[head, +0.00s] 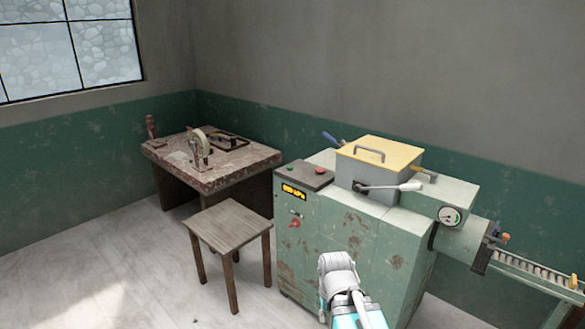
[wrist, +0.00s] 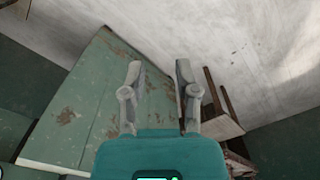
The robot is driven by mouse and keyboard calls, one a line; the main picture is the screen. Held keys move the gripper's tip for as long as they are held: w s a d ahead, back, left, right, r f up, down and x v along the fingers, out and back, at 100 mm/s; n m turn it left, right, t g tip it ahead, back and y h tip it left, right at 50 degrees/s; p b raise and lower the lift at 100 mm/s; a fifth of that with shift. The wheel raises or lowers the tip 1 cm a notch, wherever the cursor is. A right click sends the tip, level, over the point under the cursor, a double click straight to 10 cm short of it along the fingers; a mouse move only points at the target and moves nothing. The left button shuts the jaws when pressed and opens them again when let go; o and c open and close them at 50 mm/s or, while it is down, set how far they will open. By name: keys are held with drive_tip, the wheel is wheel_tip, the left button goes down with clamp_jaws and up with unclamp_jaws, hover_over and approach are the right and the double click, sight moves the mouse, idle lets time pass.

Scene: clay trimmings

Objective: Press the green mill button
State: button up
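The green mill button (head: 292,170) is a small dark-green spot on the dark control panel (head: 306,179), on top of the green machine (head: 350,235) at its left end. A red button (head: 319,170) sits to its right on the same panel. My arm reaches up from the bottom in front of the machine in the head view, below and right of the panel; its fingers cannot be made out there. In the wrist view my gripper (wrist: 157,78) is open and empty, fingers apart, with the machine's side and pale floor behind. The button is not visible there.
A yellow-lidded box (head: 381,150) with a pale lever (head: 392,187) stands right of the panel. A wooden stool (head: 229,225) and a worktable (head: 212,165) are to the left. A gauge (head: 450,216) and outlet rack (head: 540,271) are at right. Floor at lower left is clear.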

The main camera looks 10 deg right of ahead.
clamp_jaws()
drive_tip(key=shift+a, duration=0.1)
idle(1.3)
